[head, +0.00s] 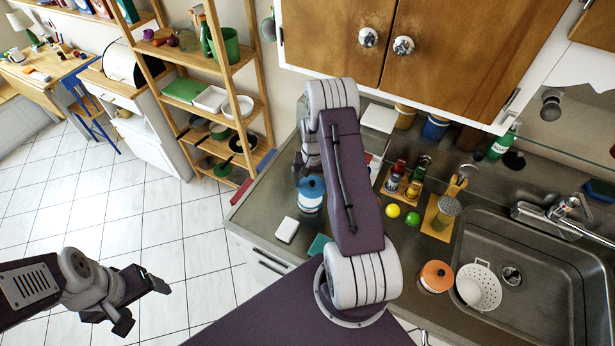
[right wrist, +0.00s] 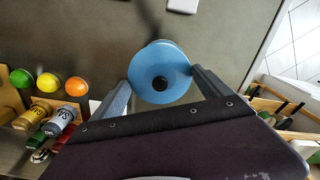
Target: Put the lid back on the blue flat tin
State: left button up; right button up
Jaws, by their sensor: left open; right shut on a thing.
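A blue round lid with a dark knob (right wrist: 160,83) shows in the right wrist view between the fingers of my right gripper (right wrist: 161,79), which is shut on it. In the head view the blue tin (head: 311,203) stands upright at the counter's left part, with the blue lid (head: 311,185) at its top. I cannot tell whether the lid is fully seated or a little above the rim. My right arm partly hides this spot in the head view. My left gripper (head: 142,297) is open and empty above the tiled floor, away from the counter.
A white block (head: 287,229) and a teal item (head: 318,244) lie near the counter's front edge. Yellow (head: 393,211) and green (head: 412,218) balls, a tray of shakers (head: 403,184) and an orange-lidded pot (head: 437,276) are further right. The sink (head: 535,285) is beyond.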

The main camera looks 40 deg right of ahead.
jog(key=shift+w+a+f, duration=0.2)
jog(key=shift+w+f, duration=0.25)
jog(key=f+b, duration=0.4)
jog(key=shift+s+d+f, duration=0.1)
jog(key=shift+s+f, duration=0.1)
jog(key=shift+f, duration=0.1)
jog(key=shift+f+b, duration=0.3)
jog(key=shift+f, duration=0.05)
jog(key=shift+w+f, duration=0.1)
jog(key=shift+f, duration=0.1)
pick_arm(q)
jog(key=f, duration=0.2)
jog(key=w+f, duration=0.1)
jog(key=f, duration=0.2)
jog(key=shift+a+f, duration=0.1)
jog(key=shift+a, duration=0.1)
pick_arm(e)
jog(key=shift+w, duration=0.1)
pick_arm(q)
jog(key=shift+s, duration=0.2)
jog(key=shift+w, duration=0.1)
jog(key=shift+f, duration=0.1)
jog(key=shift+f+b, duration=0.25)
jog(key=shift+b, duration=0.2)
pick_arm(e)
jog(key=shift+f, duration=0.15)
